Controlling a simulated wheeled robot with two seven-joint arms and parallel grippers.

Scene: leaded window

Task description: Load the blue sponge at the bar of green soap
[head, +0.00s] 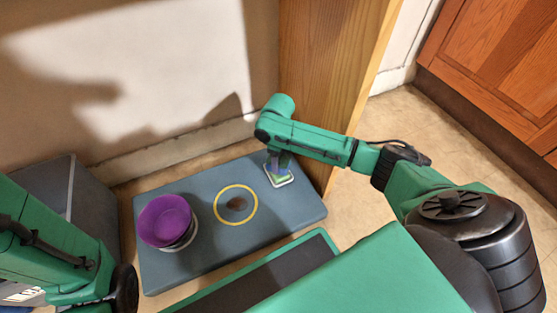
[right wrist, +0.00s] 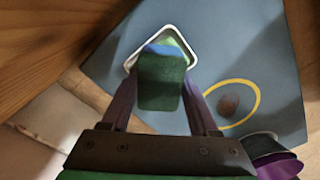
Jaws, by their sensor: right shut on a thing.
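My right gripper (head: 279,160) is shut on the blue sponge, just above the white-rimmed dish at the right end of the grey-blue board. In the right wrist view the sponge (right wrist: 162,80) is a block with a dark green face and a blue far end, between the two fingers of the gripper (right wrist: 162,105). The green soap (head: 281,177) lies in the dish and shows partly past the sponge in the right wrist view (right wrist: 181,42). Whether the sponge touches the soap I cannot tell. My left arm shows at the left, but its fingers do not.
A purple bowl (head: 165,221) stands on a pale round piece at the left of the board (head: 290,217). A yellow ring (head: 221,218) surrounds a brown patch (head: 237,203) in the middle. A wooden panel (head: 328,75) rises close behind the dish.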

